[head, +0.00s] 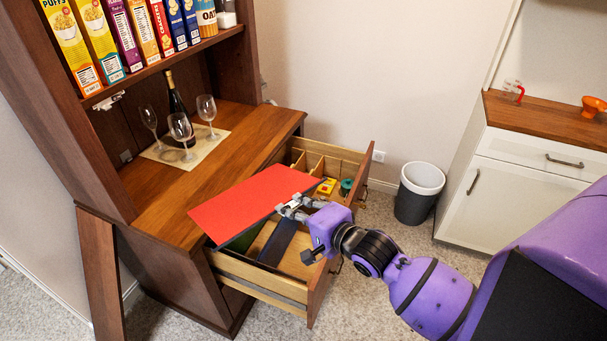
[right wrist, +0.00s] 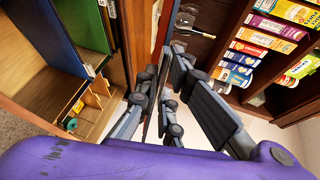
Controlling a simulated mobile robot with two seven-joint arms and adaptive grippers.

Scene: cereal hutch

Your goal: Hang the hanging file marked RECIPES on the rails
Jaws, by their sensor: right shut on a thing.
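The red hanging file (head: 250,205) is in my right gripper (head: 298,208), which is shut on its edge near the right end. The file is tilted, its broad red face up, above the left part of the open drawer (head: 262,290). No lettering is readable on it. In the right wrist view, my gripper fingers (right wrist: 165,92) are close together on the file's thin edge (right wrist: 162,32). A dark blue file (head: 279,243) hangs in the drawer below; green (right wrist: 88,22) and blue (right wrist: 45,32) files show in the right wrist view. The rails are mostly hidden. My left gripper is not in view.
The drawer's right part has wooden dividers (head: 325,163) and small yellow and green items. Wine glasses (head: 181,126) and a bottle (head: 175,97) stand on a mat (head: 212,140) on the hutch counter. Cereal boxes (head: 103,40) fill the shelf. A bin (head: 417,190) stands right of the drawer.

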